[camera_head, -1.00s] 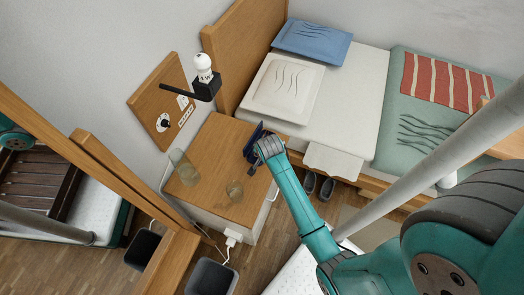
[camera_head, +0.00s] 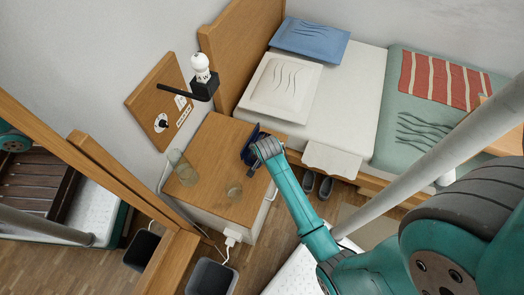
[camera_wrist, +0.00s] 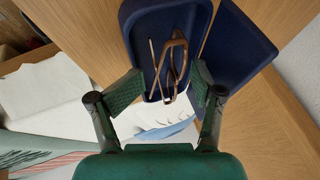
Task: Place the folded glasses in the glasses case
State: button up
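The open dark blue glasses case (camera_wrist: 138,22) lies on the wooden bedside top, with its lid (camera_wrist: 240,45) spread to the right in the wrist view. The brown folded glasses (camera_wrist: 167,62) lie over the lined inside of the case, their near end reaching its near rim. My gripper (camera_wrist: 163,88) is open, its two fingers on either side of the case's near end, with a gap to the glasses on both sides. In the head view the case (camera_head: 249,149) shows as a small dark blue shape, partly hidden by my gripper (camera_head: 260,158). The glasses cannot be made out there.
The bedside cabinet (camera_head: 215,150) also carries a glass carafe (camera_head: 182,168) and a glass tumbler (camera_head: 234,191), left of my gripper. A lamp (camera_head: 201,75) is mounted on the wall above. The bed (camera_head: 345,105) stands to the right. A bin (camera_head: 211,278) is on the floor.

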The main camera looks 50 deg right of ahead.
jog(key=v, duration=1.3)
jog(key=s+a+n+t+y, duration=0.1)
jog(key=s+a+n+t, duration=0.4)
jog(key=s+a+n, duration=0.5)
jog(key=s+a+r+n+t+y, duration=0.1)
jog(key=s+a+r, duration=0.3)
jog(key=s+r, duration=0.4)
jog(key=s+a+r+n+t+y, duration=0.1)
jog(key=s+a+r+n+t, duration=0.2)
jog(key=s+r, duration=0.5)
jog(key=shift+s+a+r+n+t, duration=0.3)
jog(key=shift+s+a+n+t, duration=0.1)
jog(key=shift+s+n+t, duration=0.15)
dwell(0.4)
